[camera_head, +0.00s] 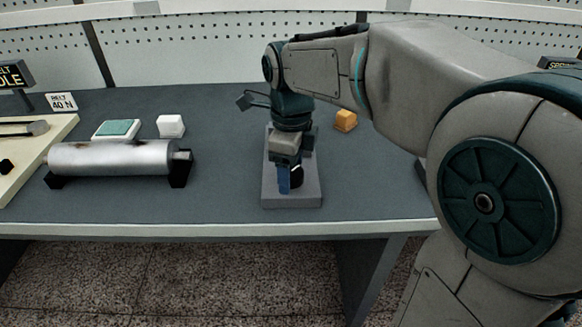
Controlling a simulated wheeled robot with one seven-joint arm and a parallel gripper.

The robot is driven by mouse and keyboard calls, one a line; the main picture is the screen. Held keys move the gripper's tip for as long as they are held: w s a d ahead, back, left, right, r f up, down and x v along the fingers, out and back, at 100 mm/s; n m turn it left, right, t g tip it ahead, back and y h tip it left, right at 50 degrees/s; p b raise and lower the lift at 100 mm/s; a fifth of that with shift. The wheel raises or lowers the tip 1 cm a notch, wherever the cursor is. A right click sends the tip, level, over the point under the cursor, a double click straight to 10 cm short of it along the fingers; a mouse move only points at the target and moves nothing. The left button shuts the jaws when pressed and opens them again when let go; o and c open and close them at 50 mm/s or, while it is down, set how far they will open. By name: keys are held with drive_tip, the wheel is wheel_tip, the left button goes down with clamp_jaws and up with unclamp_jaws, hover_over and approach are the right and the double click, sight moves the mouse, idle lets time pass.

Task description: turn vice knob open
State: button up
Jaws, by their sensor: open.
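A grey base block (292,203) stands on the dark bench top near its front edge, and I take it to be the vice's base. My gripper (289,178) points down over this block from my arm, which comes in from the right. Its jaws are apart. Narrow blue and dark parts show at the fingertips, and I cannot tell finger from knob there. The knob itself is mostly hidden behind my gripper, so its turn position and any contact cannot be told.
A metal roller (112,158) on dark supports lies to the left. Behind it are a teal-topped pad (117,129) and a white block (171,126). An orange block (345,120) sits behind right. The bench (232,185) is clear between roller and base.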

drive_tip(key=c, duration=1)
